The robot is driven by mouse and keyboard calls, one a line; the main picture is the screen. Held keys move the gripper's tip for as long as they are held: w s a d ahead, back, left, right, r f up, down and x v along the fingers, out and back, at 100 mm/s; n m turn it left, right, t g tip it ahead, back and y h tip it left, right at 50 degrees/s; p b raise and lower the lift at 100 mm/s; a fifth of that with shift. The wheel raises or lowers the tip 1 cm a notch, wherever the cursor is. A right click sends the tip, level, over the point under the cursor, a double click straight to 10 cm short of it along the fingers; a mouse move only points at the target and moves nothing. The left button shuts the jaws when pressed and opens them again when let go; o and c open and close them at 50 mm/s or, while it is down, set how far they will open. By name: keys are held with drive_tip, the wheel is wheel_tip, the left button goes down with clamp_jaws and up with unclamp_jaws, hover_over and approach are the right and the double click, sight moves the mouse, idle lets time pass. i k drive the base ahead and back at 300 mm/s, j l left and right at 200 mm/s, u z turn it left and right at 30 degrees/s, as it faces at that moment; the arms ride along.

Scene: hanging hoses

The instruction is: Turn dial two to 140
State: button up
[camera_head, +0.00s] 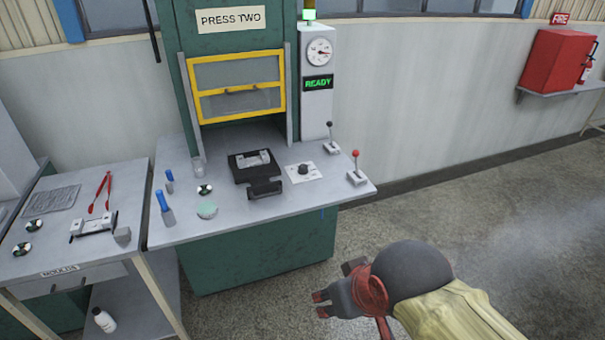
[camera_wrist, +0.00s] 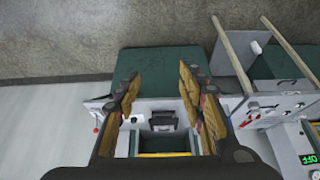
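Press two (camera_head: 231,18) stands at the centre of the head view. Its dial is a black knob (camera_head: 303,169) on a white plate with markings, on the worktop between the black clamp block and the levers. The markings are too small to read. My gripper (camera_head: 335,288) is low in front of the press at the right, well apart from the dial. In the wrist view my gripper (camera_wrist: 160,76) has its two fingers spread with nothing between them. I cannot make out the dial clearly there.
A round gauge (camera_head: 319,52) and a green READY display (camera_head: 318,83) are on the press column. A black-knobbed lever (camera_head: 331,138) and a red-knobbed lever (camera_head: 356,168) stand right of the dial. Blue-handled tools (camera_head: 165,208) are at the left. The floor at right is clear.

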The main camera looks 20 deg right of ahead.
sight(302, 169)
drive_tip(key=i+l, duration=0.95)
drive_tip(key=i, duration=0.05)
